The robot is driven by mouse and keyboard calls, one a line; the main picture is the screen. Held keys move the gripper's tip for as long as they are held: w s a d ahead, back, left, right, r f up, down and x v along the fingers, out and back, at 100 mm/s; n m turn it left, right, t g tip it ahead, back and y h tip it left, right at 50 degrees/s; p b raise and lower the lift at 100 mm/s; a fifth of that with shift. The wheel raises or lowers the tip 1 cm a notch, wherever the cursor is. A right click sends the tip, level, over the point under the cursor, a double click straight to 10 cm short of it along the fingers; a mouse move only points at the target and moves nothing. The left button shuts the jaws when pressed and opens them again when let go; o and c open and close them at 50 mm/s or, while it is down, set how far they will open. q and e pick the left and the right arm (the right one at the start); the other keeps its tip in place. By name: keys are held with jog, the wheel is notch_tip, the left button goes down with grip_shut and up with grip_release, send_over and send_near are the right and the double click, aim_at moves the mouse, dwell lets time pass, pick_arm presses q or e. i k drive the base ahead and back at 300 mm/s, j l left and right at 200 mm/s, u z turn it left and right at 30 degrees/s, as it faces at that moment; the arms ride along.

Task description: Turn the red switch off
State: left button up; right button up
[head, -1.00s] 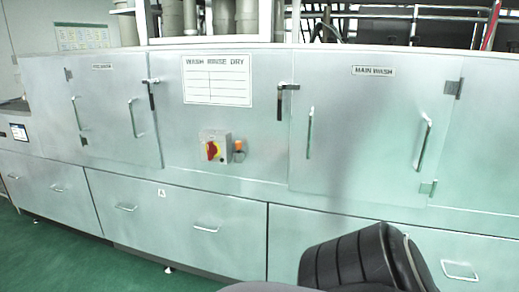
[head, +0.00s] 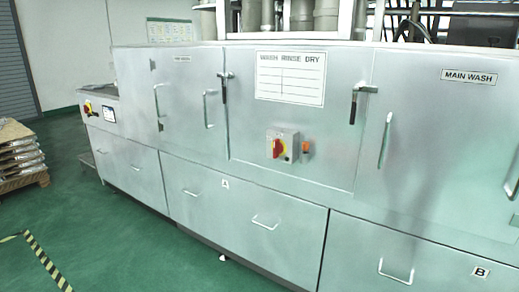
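A red rotary switch (head: 278,148) on a yellow plate is mounted on a grey box (head: 291,145) on the front of the steel washing machine (head: 240,140). It sits below the white "WASH RINSE DRY" panel. A small orange fitting (head: 306,147) is just right of the box. A second red and yellow switch (head: 88,107) shows at the machine's far left end, beside a small screen. The knob's exact setting is too small to tell. Neither of my grippers is in view.
Door handles (head: 385,140) and drawer handles (head: 265,222) stick out from the machine front. A pallet with stacked castings (head: 20,155) stands at the left. Green floor (head: 110,240) with yellow-black tape (head: 45,262) lies open in front of the machine.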

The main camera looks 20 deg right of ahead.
aim_at(278, 147)
jog(key=z, duration=0.7)
